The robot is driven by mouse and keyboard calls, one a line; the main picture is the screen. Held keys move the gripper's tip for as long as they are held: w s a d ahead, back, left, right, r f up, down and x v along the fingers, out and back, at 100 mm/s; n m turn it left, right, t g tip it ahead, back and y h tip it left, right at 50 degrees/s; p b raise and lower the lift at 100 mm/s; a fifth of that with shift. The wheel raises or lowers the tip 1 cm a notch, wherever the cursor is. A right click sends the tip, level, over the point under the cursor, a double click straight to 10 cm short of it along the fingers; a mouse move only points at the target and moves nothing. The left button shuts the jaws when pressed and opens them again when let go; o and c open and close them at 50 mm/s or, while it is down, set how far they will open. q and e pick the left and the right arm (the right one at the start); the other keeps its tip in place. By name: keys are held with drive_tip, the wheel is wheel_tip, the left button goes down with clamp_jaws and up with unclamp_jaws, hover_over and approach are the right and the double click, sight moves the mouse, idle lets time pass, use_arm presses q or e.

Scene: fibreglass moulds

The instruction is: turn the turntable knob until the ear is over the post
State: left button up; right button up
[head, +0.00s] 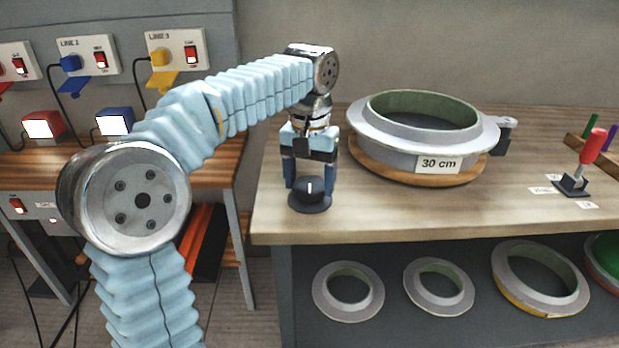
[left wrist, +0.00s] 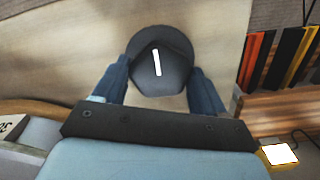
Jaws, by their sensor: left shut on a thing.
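My left gripper (head: 309,185) is at the black turntable knob (head: 310,199) near the front left corner of the bench. The left wrist view shows the knob (left wrist: 161,72) with a white pointer line, between the two blue fingers of my left gripper (left wrist: 162,85). It is shut on the knob. A grey ring mould labelled "30 cm" (head: 400,150) sits on the round wooden turntable (head: 375,172), right of the knob. A small grey piece (head: 506,126) stands at the mould's right side; I cannot tell whether it is the ear, the post or both. My right gripper is not in view.
A red-handled lever (head: 592,147) on a dark base stands at the right of the bench (head: 450,215), with small labels near it. Several ring moulds (head: 349,290) stand on the shelf below. Power sockets with plugs (head: 175,60) are on the left wall.

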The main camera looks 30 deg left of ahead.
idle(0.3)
use_arm(q)
drive_tip(key=o, duration=1)
drive_tip(key=shift+o, duration=0.2)
